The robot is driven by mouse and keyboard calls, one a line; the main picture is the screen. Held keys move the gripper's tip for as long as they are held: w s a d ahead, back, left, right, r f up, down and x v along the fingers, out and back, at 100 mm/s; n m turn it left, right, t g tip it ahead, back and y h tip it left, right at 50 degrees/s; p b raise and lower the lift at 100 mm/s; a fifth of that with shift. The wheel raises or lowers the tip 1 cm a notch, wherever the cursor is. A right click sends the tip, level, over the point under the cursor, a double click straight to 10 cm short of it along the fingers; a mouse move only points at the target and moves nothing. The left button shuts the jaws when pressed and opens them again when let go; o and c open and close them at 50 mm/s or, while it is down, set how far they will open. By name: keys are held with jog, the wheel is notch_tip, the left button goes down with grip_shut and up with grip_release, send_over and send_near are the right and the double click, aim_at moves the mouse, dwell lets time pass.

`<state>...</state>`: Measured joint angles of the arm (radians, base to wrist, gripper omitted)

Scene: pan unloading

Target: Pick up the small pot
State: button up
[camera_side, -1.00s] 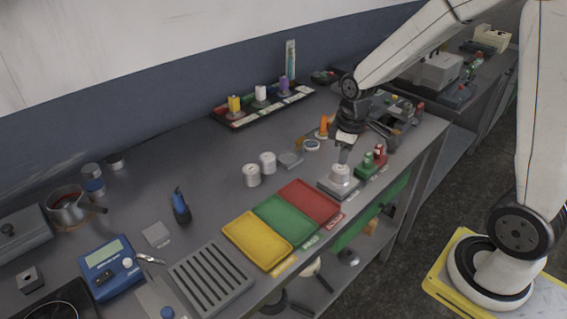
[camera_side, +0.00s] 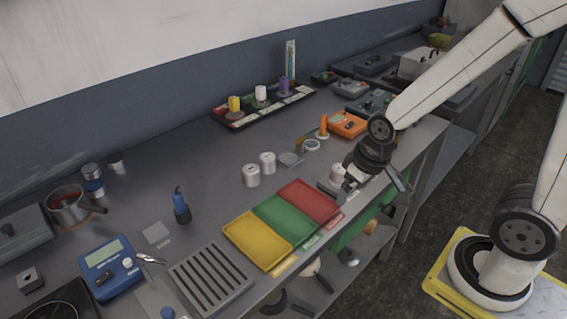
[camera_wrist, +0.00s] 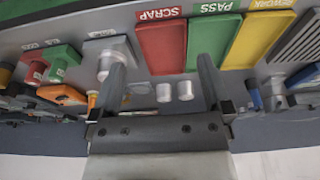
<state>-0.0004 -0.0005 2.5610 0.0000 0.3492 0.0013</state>
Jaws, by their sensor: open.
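The small pot (camera_side: 66,205) is a grey metal pan with red contents and a dark handle pointing right. It stands at the far left of the bench in the side view. I cannot make it out clearly in the wrist view. My gripper (camera_side: 378,184) is at the bench's front right edge, far to the right of the pot. In the wrist view my gripper (camera_wrist: 160,68) has its two dark fingers wide apart with nothing between them.
A white spool (camera_side: 338,174) on a grey base is close by my gripper. Yellow (camera_side: 257,240), green (camera_side: 283,217) and red (camera_side: 308,200) trays lie along the front.

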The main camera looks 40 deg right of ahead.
jog(key=m+g, duration=0.3)
jog(key=m, duration=1)
send_over(341, 168)
jog(key=shift+w+d+f, duration=0.15)
jog(key=shift+w+f, duration=0.05)
jog(key=shift+f, duration=0.2)
jog(key=shift+f, duration=0.1)
jog(key=shift+f, duration=1.2)
jog(key=shift+s+f, duration=0.1)
jog(key=shift+f, duration=2.45)
